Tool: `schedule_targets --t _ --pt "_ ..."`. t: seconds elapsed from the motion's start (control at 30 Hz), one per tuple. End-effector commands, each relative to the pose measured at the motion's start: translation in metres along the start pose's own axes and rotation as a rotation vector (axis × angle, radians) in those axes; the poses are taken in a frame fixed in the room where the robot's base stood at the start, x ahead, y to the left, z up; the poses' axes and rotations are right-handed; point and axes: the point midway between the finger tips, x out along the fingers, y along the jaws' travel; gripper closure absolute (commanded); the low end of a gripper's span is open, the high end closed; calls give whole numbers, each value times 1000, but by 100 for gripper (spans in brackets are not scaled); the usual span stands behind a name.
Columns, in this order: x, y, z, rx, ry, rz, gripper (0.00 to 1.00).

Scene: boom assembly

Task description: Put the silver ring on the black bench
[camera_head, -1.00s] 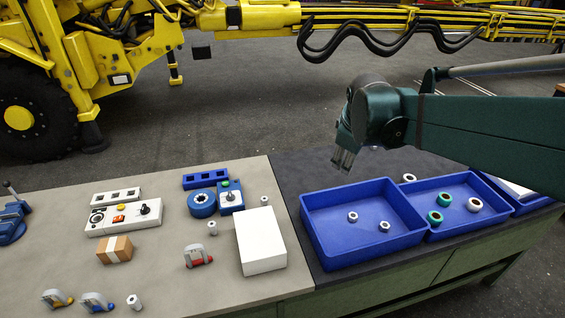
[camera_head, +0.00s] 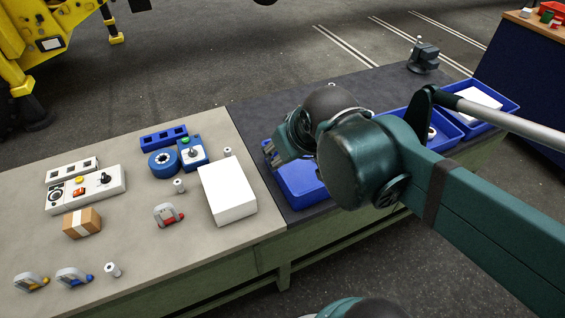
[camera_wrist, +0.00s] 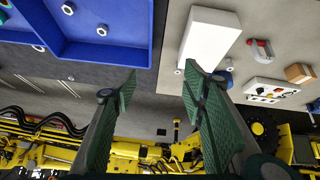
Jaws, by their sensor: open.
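My gripper (camera_head: 284,149) is open and empty, above the left back part of a blue tray (camera_head: 300,190) on the black bench (camera_head: 262,118). Its two green fingers (camera_wrist: 160,82) stand apart in the wrist view with nothing between them. One small silver ring (camera_wrist: 70,78) lies on the black bench just outside the tray in the wrist view. Two more silver ring-like pieces lie inside the tray, one (camera_wrist: 102,30) nearer its wall and one (camera_wrist: 68,8) farther in. My arm hides much of the trays in the head view.
The grey bench (camera_head: 130,245) at left holds a white box (camera_head: 227,193), a cardboard box (camera_head: 82,222), a control panel (camera_head: 85,193), clamps and small silver cylinders. A vise (camera_head: 423,57) stands at the far right of the black bench. Bare black surface lies behind the trays.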

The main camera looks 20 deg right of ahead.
Motion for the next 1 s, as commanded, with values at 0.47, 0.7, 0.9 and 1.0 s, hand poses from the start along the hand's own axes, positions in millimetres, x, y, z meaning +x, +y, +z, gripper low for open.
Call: schedule_targets --t 0.47,0.7,0.9,1.0 --pt "-4 -21 28 112 23 -31 58" --pt "-4 -21 28 110 23 -31 58" --pt "3 -22 32 110 23 -31 58" --pt "11 -22 38 110 23 -31 58"
